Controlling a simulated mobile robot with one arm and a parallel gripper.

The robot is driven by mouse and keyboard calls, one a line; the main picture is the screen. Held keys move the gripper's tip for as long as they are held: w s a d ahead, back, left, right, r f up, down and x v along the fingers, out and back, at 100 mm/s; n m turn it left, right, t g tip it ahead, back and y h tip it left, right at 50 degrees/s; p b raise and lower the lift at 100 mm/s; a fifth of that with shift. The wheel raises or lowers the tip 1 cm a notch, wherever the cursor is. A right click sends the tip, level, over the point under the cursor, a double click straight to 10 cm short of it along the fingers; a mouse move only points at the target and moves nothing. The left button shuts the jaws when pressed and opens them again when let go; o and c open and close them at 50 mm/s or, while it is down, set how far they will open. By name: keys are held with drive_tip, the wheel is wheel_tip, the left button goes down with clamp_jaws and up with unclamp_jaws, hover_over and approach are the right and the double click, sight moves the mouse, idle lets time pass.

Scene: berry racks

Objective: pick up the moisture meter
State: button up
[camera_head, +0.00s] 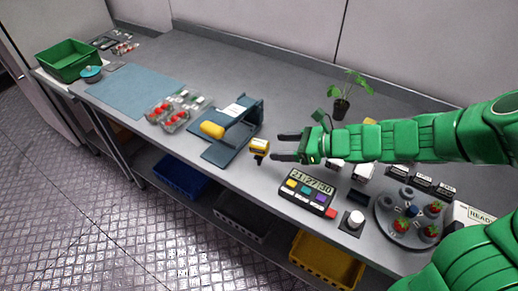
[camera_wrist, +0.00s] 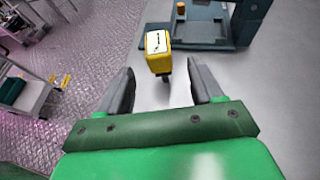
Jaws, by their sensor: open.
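The moisture meter (camera_head: 259,146) is a small yellow device with a dark stem, on the grey bench near its front edge. In the wrist view the yellow meter (camera_wrist: 158,52) shows a white display with dark marks, and its dark stem points toward my gripper. My green gripper (camera_head: 287,147) is just right of the meter in the head view. In the wrist view my gripper (camera_wrist: 164,92) has its two grey fingers apart, with the meter ahead of and between their tips. Nothing is held. Whether a finger touches the meter cannot be told.
A blue-grey stand (camera_head: 238,129) with a yellow cylinder is left of the meter. A timer-like box (camera_head: 306,190) with coloured buttons lies in front of my gripper. A potted plant (camera_head: 341,106) stands behind. A round tray (camera_head: 392,228) with berries is at right. The bench's front edge is close.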

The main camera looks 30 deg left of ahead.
sight(268, 149)
drive_tip(key=shift+a+f, duration=0.15)
drive_tip(key=shift+a, duration=0.15)
drive_tip(key=shift+x, duration=3.65)
drive_tip(key=shift+s+d+f, duration=0.1)
drive_tip(key=shift+f, duration=0.05)
drive_tip(key=c, duration=1.1)
